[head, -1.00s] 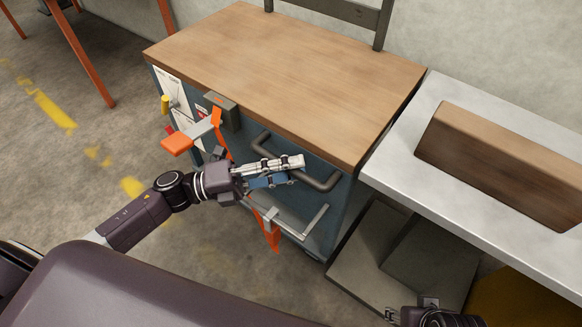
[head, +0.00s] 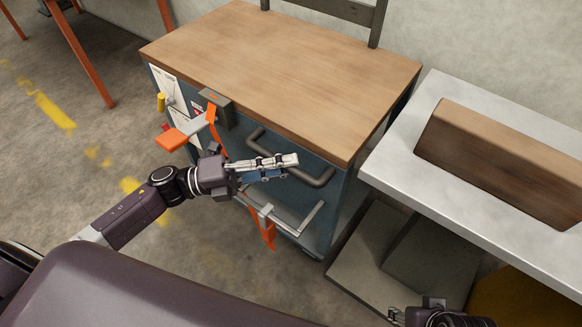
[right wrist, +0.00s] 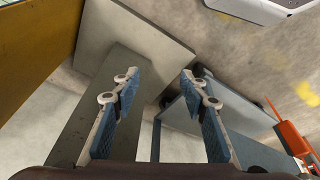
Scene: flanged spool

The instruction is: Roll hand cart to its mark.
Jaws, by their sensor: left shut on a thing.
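The hand cart has a wooden top (head: 285,70), a blue body and a dark bar handle (head: 322,180) on its front. It stands near the back wall. My left gripper (head: 270,167) is at the front of the cart, shut on the handle; its fingers hide part of the bar. My right gripper (head: 425,312) is low at the bottom edge, away from the cart. In the right wrist view its fingers (right wrist: 158,100) are apart with nothing between them. Yellow paint (head: 50,108) marks the floor at left; I cannot tell which patch is the cart's mark.
A pale counter (head: 400,145) with a brown wooden block (head: 505,160) stands right of the cart, a narrow gap between them. Grey panels (head: 375,255) lie below it. Floor at left is open up to an orange-legged table (head: 80,60).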

